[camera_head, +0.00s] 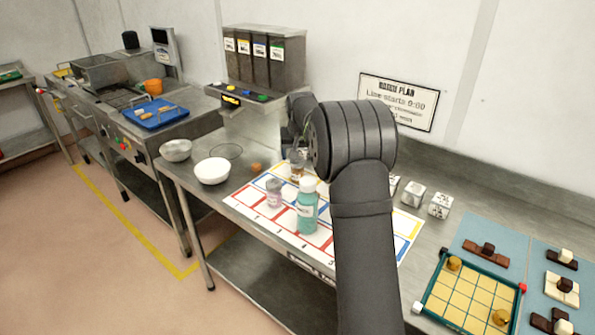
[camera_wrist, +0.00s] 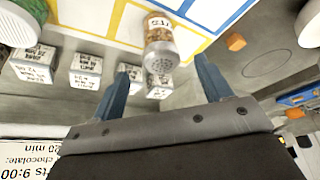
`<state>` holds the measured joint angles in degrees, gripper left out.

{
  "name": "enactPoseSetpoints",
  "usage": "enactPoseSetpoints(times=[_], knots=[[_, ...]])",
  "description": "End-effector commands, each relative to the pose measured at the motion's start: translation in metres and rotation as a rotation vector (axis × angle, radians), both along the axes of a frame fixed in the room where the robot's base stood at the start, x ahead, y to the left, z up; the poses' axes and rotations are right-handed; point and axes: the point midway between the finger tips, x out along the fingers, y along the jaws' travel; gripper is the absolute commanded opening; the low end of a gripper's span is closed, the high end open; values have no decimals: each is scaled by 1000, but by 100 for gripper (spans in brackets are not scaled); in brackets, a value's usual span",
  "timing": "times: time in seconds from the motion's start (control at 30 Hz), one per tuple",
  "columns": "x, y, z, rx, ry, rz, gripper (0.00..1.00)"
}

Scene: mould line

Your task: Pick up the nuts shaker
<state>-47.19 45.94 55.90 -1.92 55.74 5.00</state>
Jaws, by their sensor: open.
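The nuts shaker (camera_head: 297,170) is a clear jar with brown contents, standing on the marked mat near its back edge. In the wrist view the nuts shaker (camera_wrist: 160,45) shows a label ending in "TS" and a grey perforated lid. My gripper (camera_wrist: 164,62) is open, its two blue-grey fingers apart on either side of the lid in that view. Whether they touch the shaker cannot be told; nothing appears clamped. In the head view my arm hides most of the gripper.
A grey-lidded shaker (camera_head: 274,193) and a teal bottle (camera_head: 307,208) stand nearer the mat's front. Small printed boxes (camera_head: 413,193) are to the right. An orange cube (camera_head: 257,166) and white bowl (camera_head: 212,171) are left. Dispensers (camera_head: 265,60) stand behind.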

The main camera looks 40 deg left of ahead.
Motion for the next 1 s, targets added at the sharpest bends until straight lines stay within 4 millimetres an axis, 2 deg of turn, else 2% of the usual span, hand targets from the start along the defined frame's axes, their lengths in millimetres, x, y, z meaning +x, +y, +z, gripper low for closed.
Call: enactPoseSetpoints(times=[0.1,0.43,0.7,0.97,1.0], knots=[[6,5,-20,-1,1,0,71],[12,11,-40,-1,0,1,71],[21,21,-76,-1,2,2,71],[23,23,-79,1,0,3,71],[23,23,-79,1,0,3,65]])
